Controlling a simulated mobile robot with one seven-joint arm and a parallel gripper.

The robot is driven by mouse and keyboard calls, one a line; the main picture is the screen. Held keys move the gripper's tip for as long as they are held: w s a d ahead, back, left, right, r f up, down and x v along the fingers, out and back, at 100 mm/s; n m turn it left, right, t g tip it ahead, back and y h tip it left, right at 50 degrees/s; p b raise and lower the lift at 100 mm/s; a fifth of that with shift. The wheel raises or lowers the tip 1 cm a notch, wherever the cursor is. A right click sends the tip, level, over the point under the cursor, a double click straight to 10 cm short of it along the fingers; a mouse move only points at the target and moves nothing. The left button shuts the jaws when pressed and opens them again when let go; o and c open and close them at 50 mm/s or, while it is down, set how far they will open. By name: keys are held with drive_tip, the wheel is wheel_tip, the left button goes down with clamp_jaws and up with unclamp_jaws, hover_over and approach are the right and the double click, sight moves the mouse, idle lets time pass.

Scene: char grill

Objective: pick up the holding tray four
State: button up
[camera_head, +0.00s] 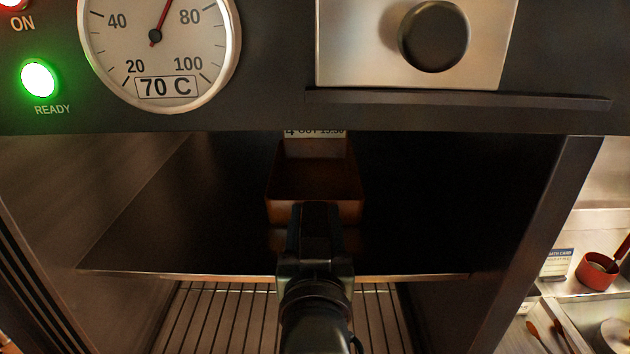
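A brown tray (314,183) sits on a dark shelf inside the warming cabinet, at the middle of the view. A pale label (316,133) behind its far end is partly cut off by the cabinet's upper panel; it seems to start with a 4. My gripper (315,214) reaches into the cabinet from below and lies at the tray's near end. It covers part of that end. Its fingers are dark and hard to make out, so I cannot tell whether they touch or hold the tray.
The cabinet's upper panel (270,110) overhangs the opening, with a dial (160,50) reading 70 C, a green READY light (38,78) and a black knob (434,37). The shelf (150,235) is bare beside the tray. A wire rack (215,310) lies below. A red pot (597,271) stands outside right.

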clamp_jaws()
drive_tip(key=shift+r, duration=0.15)
